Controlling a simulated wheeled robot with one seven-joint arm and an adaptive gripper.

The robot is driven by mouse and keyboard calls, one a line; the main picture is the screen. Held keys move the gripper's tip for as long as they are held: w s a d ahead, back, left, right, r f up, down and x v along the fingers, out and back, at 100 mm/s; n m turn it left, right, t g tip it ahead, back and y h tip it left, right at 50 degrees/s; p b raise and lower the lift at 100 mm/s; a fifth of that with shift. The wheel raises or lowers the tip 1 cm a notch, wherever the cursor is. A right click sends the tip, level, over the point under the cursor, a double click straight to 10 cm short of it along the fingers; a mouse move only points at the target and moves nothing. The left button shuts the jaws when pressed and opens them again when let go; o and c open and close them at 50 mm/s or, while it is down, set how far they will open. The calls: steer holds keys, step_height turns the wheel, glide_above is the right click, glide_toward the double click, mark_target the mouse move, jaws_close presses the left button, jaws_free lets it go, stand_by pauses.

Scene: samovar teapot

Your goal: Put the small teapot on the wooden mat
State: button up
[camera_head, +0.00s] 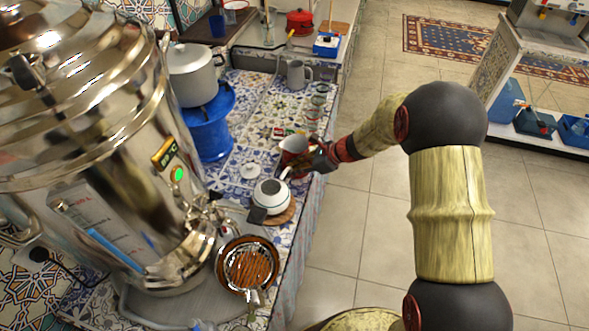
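The small teapot (272,199) is white with a dark top rim and a dark handle part toward the lower left. It is upright over the round wooden mat (286,215), whose brown edge shows at its lower right. I cannot tell whether its base rests fully on the mat. My gripper (298,168) is just above and right of the teapot in the picture, beside a red jug. The fingers are small and dark here, so their opening and any contact with the teapot cannot be made out.
A large shiny samovar (110,150) fills the left. A slatted wooden round (248,266) lies below its tap. A red jug (293,147), a white lid (250,171), a grey pitcher (297,75) and glasses stand on the tiled counter. A white pot (191,75) sits on a blue stand (207,125).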

steer(key=shift+r, duration=0.1)
steer(key=p+v, duration=0.4)
steer(key=v, duration=0.8)
steer(key=s+r+n+h, duration=0.4)
steer(key=s+r+n, duration=0.8)
steer(key=s+r, duration=0.35)
steer(key=s+d+r+n+t+h, duration=0.1)
steer(key=s+d+r+n+h, duration=0.1)
steer(key=s+n, duration=0.3)
steer(key=s+d+r+n+t+h, duration=0.1)
steer(key=s+d+r+n+h, duration=0.1)
steer(key=s+r+n, duration=0.3)
steer(key=s+d, duration=0.1)
steer(key=s, duration=0.3)
steer(key=shift+s+d, duration=0.2)
steer(key=shift+d, duration=0.15)
